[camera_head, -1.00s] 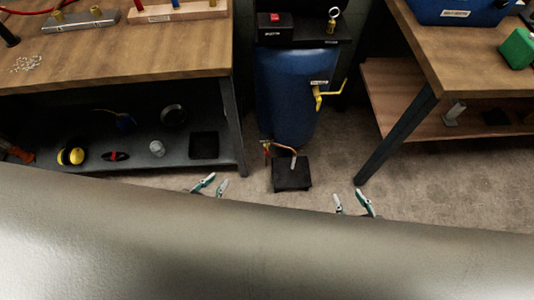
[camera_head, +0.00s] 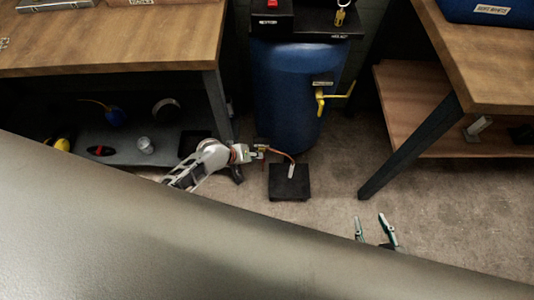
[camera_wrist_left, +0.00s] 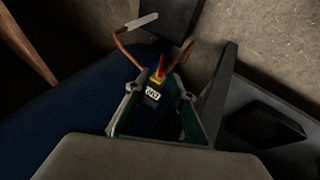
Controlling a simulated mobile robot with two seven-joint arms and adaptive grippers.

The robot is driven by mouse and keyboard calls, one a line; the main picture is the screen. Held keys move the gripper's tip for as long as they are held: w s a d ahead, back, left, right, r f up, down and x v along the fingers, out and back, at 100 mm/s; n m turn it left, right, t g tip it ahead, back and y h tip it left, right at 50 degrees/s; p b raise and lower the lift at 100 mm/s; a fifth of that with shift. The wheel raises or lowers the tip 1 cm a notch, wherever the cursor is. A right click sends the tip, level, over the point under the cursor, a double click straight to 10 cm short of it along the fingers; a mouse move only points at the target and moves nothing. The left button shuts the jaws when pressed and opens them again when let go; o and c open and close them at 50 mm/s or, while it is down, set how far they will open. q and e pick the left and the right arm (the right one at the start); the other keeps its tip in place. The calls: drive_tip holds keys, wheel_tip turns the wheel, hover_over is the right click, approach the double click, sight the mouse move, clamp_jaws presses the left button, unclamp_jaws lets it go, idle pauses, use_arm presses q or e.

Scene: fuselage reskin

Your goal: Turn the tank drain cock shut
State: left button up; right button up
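The blue tank (camera_head: 290,90) stands between the benches. Near its foot is a small cock (camera_head: 262,147) with a copper pipe, partly hidden by my left gripper (camera_head: 246,153). In the left wrist view the cock (camera_wrist_left: 158,76) shows a red and yellow part and a small lettered tag (camera_wrist_left: 152,93). My left gripper (camera_wrist_left: 158,98) is open there, its teal-padded fingers on either side of the cock with gaps visible. My right gripper (camera_head: 370,220) is open and empty, low over the carpet, right of the black block.
A black block (camera_head: 289,182) sits on the floor under the pipe's end. A yellow-handled valve (camera_head: 322,97) is higher on the tank. A wooden bench (camera_head: 110,45) stands left, another (camera_head: 480,60) right.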

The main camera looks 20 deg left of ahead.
use_arm(q)
drive_tip(key=b+x, duration=0.1)
drive_tip(key=x, duration=0.1)
drive_tip(key=b+x, duration=0.1)
drive_tip(key=x, duration=0.1)
drive_tip(key=b+x, duration=0.1)
drive_tip(key=x, duration=0.1)
drive_tip(key=shift+s+f, duration=0.15)
drive_tip(key=shift+f, duration=0.4)
drive_tip(key=shift+w+b, duration=0.2)
drive_tip(key=shift+b, duration=0.15)
drive_tip(key=shift+w+d+r, duration=0.1)
drive_tip(key=shift+w, duration=0.05)
use_arm(e)
drive_tip(key=shift+w+a+f+y, duration=0.1)
drive_tip(key=shift+a+y, duration=0.05)
drive_tip(key=shift+a, duration=0.3)
drive_tip(key=shift+w+a+f+y, duration=0.1)
drive_tip(key=shift+a+y, duration=0.05)
drive_tip(key=shift+a, duration=0.25)
